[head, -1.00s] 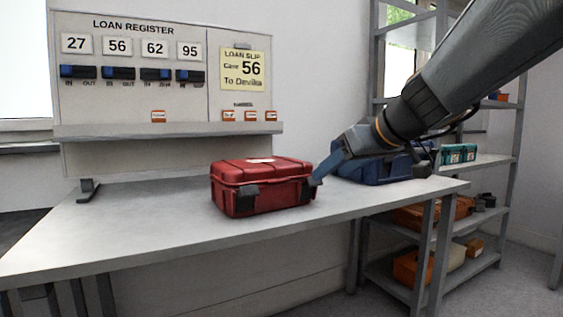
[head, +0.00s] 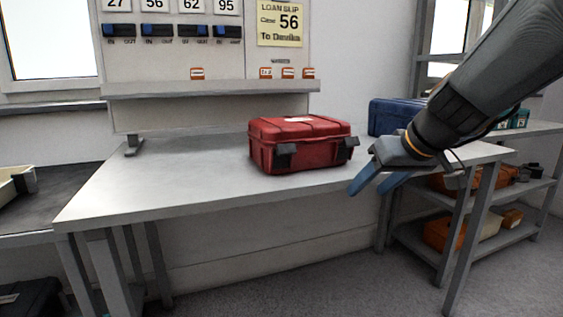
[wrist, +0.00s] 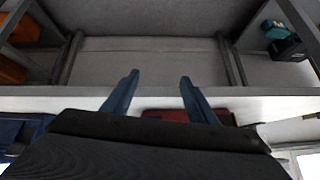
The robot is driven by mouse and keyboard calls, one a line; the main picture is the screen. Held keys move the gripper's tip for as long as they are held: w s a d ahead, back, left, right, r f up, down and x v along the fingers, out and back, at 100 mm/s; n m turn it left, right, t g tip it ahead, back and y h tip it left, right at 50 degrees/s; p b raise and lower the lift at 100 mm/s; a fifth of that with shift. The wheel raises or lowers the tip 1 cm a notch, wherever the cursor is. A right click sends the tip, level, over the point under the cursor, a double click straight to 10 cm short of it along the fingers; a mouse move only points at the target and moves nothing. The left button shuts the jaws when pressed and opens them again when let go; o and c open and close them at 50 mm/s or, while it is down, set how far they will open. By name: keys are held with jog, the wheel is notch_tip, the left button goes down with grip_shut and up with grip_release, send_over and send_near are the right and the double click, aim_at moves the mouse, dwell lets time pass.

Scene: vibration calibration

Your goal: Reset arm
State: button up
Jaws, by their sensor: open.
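My gripper (head: 372,186) is open and empty, its two blue fingers apart, just off the front edge of the white table (head: 190,185) at its right side. The fingers also show in the wrist view (wrist: 158,82). The red case (head: 300,148) sits shut on the table, left of my gripper and apart from it in the head view. Part of the red case also shows in the wrist view (wrist: 185,116), partly hidden behind a finger and the gripper body.
A blue case (head: 392,116) stands at the table's right, partly hidden by my arm. The loan register board (head: 180,62) stands behind the table. A shelf rack (head: 520,182) with orange cases is at the right. The table's left part is clear.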

jog(key=s+a+f+m+g+h, duration=0.1)
jog(key=s+f+g, duration=0.1)
jog(key=s+f, duration=0.35)
jog(key=s+f+g+h, duration=0.1)
jog(key=s+f, duration=0.1)
jog(key=f, duration=0.6)
jog(key=s+a+f+m+g+h, duration=0.1)
jog(key=s+f+g, duration=0.15)
jog(key=f, duration=0.45)
jog(key=s+a+r+n+g+y, duration=0.1)
jog(key=s+a+n, duration=0.2)
jog(key=s+a, duration=0.6)
jog(key=s+a+n+g, duration=0.1)
jog(key=s+a+n, duration=0.4)
jog(key=a, duration=0.7)
jog(key=d+r+m+p, duration=0.4)
jog(key=d+r+p, duration=0.6)
jog(key=r+p, duration=0.3)
jog(key=d+r+m+p, duration=0.4)
jog(key=d+r+p, duration=0.6)
jog(key=r+p, duration=0.4)
jog(key=shift+s+d+r+h+p, duration=0.15)
jog(key=shift+s+d+h+p, duration=0.25)
jog(key=shift+p, duration=0.6)
